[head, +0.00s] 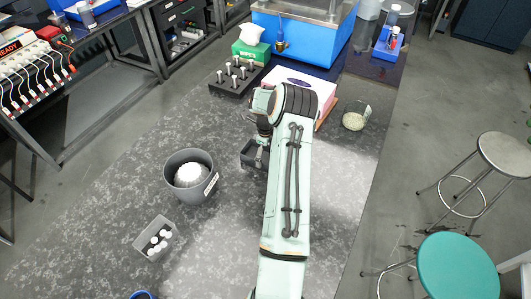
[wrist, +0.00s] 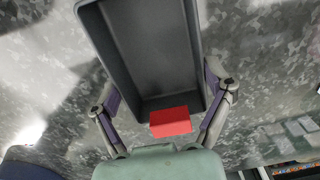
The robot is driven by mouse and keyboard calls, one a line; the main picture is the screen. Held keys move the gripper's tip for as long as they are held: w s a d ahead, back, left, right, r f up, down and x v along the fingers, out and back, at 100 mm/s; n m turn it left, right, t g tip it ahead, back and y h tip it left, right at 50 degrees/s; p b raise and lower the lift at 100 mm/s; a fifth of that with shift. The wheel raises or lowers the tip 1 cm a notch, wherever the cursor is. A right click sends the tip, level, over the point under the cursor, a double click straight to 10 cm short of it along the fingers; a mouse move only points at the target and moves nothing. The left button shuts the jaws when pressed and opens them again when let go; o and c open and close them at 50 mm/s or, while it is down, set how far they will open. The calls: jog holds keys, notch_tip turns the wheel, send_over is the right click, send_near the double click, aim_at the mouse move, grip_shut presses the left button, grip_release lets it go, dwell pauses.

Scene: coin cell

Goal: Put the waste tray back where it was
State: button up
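The waste tray is a dark grey, open rectangular tray with a red patch at its near end, seen large in the wrist view (wrist: 155,50). It looks empty there. In the head view the tray (head: 247,152) shows beside my arm, its right part hidden behind the arm. My gripper (wrist: 163,95) has one finger on each long side of the tray, with the pads against the outer walls; it is shut on the tray. In the head view my gripper (head: 262,146) is mostly hidden by the arm. I cannot tell whether the tray touches the bench.
A grey round bin (head: 176,185) with white contents and a small grey tray (head: 143,241) of white and dark pieces stand left. A black rack (head: 222,87), a white-purple box (head: 312,85) and a glass dish (head: 354,121) stand farther back. The bench (head: 110,190) is clear left.

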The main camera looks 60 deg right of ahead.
aim_at(265, 161)
jog(key=o, duration=0.3)
notch_tip(265, 161, up, 12)
jog(key=w+a+r+n, duration=0.3)
jog(key=a+r+n, duration=0.4)
jog(key=a, duration=0.4)
jog(key=w+a+r+n, duration=0.3)
jog(key=a+r+n, duration=0.1)
jog(key=a+n, duration=0.6)
jog(key=s+a+n, duration=0.8)
jog(key=a+n, duration=0.2)
jog(key=a, duration=0.1)
jog(key=s+a+n, duration=0.8)
jog(key=a+n, duration=0.2)
jog(key=a, duration=0.1)
jog(key=shift+r+y, duration=0.2)
jog(key=shift+y, duration=0.2)
